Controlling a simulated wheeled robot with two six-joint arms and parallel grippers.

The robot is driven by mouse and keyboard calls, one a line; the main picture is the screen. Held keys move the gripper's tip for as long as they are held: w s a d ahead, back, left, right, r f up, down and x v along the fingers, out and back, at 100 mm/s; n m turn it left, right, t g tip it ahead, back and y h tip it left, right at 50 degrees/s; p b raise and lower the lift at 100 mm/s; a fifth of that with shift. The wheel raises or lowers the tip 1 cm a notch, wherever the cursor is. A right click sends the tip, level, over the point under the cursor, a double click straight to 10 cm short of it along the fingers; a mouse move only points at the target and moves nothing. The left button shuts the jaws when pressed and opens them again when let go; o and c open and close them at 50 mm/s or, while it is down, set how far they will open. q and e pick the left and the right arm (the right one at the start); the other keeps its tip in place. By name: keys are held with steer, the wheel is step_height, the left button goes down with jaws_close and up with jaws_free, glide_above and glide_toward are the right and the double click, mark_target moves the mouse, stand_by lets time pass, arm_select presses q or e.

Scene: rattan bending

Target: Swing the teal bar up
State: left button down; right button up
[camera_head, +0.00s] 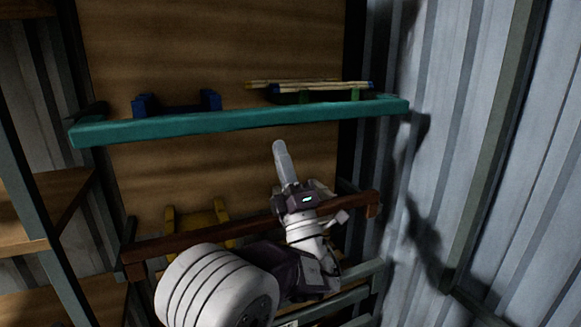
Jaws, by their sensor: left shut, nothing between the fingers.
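The teal bar (190,126) runs nearly level across the upper part of the head view, from the left side to near the corrugated wall. My left gripper (280,149) points up, its fingers shut together with nothing between them. Its tip shows just below the middle of the bar, with a small gap in the picture; I cannot tell the depth between them. My right gripper is not in view.
Behind the teal bar are a blue holder (177,103) and rattan sticks (310,85) on a green holder. A brown bar (180,241) crosses lower, behind my left arm, with a yellow holder (200,221). A corrugated wall (450,120) bounds the right.

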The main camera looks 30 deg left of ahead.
mark_target(277, 126)
arm_select(q)
steer(key=shift+p+x, duration=0.35)
steer(key=shift+x, duration=0.85)
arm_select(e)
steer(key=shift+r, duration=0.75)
arm_select(q)
steer(key=shift+r, duration=0.1)
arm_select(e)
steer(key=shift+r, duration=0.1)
arm_select(q)
steer(key=r+p, duration=0.3)
steer(key=shift+w+a+r+p, duration=0.25)
steer(key=shift+a+p, duration=0.05)
steer(key=shift+r, duration=0.35)
steer(key=shift+s+d+r, duration=0.1)
steer(key=shift+s+d, duration=0.1)
steer(key=shift+d, duration=0.05)
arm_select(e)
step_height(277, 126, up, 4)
arm_select(q)
steer(key=shift+p, duration=0.35)
